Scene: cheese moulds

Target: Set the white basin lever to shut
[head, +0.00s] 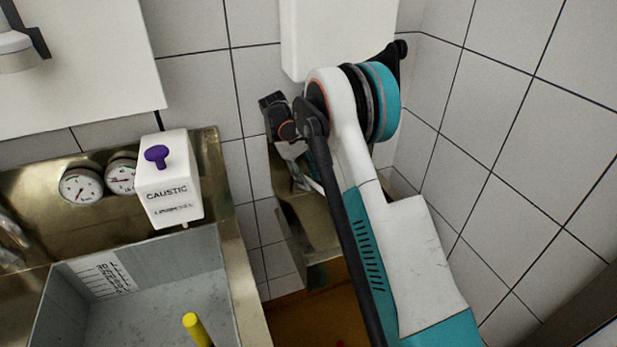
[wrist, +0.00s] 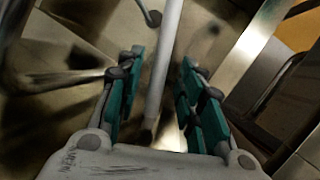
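A white rod, which looks like the white basin lever (wrist: 170,28), runs down the middle of the wrist view. My gripper (wrist: 162,62) is open, with one teal finger pad on each side of the rod and a visible gap to both. The rod's lower end is dark and lies near the palm. In the head view my gripper hangs in front of a metal basin (head: 308,222) in the corner, partly hidden behind my arm. I cannot make out the white lever in the head view, nor its position.
A grey tub (head: 150,268) with a yellow lever (head: 196,329) is at the left. A white caustic dispenser (head: 167,190) with a purple knob and two gauges (head: 81,185) are above it. Tiled walls (head: 500,150) close off the right and back.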

